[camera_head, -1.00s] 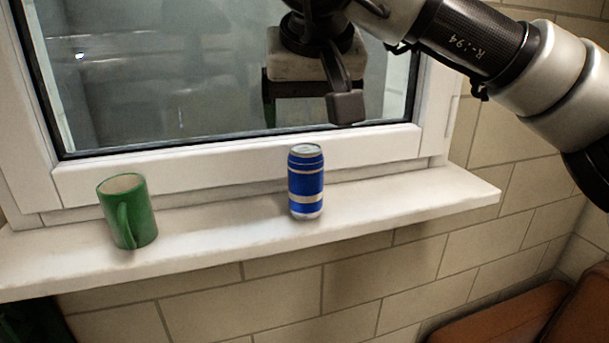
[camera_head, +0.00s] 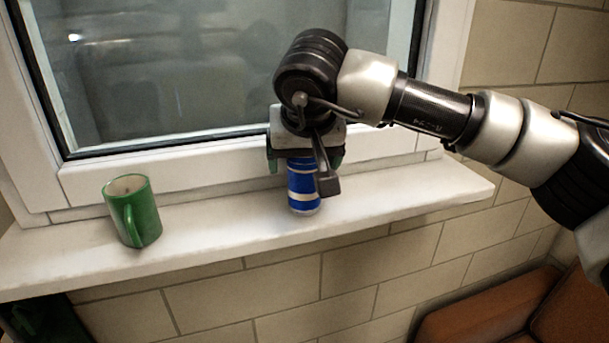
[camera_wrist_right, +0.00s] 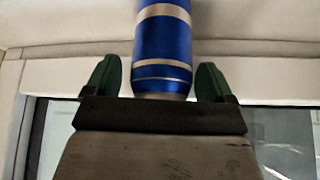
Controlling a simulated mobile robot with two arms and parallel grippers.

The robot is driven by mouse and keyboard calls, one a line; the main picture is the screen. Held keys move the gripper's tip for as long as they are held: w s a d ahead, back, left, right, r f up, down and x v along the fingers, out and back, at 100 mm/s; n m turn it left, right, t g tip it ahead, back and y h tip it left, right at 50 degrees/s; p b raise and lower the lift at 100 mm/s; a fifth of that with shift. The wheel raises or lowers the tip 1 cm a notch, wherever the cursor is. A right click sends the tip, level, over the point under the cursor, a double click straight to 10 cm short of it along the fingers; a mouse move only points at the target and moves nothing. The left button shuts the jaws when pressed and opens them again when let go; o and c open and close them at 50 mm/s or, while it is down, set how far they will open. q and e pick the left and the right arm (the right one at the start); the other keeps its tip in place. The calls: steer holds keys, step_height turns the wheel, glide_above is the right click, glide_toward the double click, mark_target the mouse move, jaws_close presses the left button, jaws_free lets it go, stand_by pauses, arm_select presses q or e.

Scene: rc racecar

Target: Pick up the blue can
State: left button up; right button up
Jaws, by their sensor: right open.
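The blue can (camera_head: 302,188), with pale bands, stands upright on the white window sill in the head view. My right gripper (camera_head: 305,166) is over the can from above and covers its top. In the right wrist view the blue can (camera_wrist_right: 163,45) lies between the two green fingertips of my right gripper (camera_wrist_right: 160,80). The fingers are open, with a gap on each side of the can. My left gripper is not in view.
A green mug (camera_head: 134,211) stands on the sill (camera_head: 230,222) to the left of the can. The window frame (camera_head: 180,180) rises close behind. Brown leather-like furniture (camera_head: 487,310) is at the lower right. The sill between mug and can is clear.

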steer(key=c, duration=1)
steer(key=shift+r, duration=0.1)
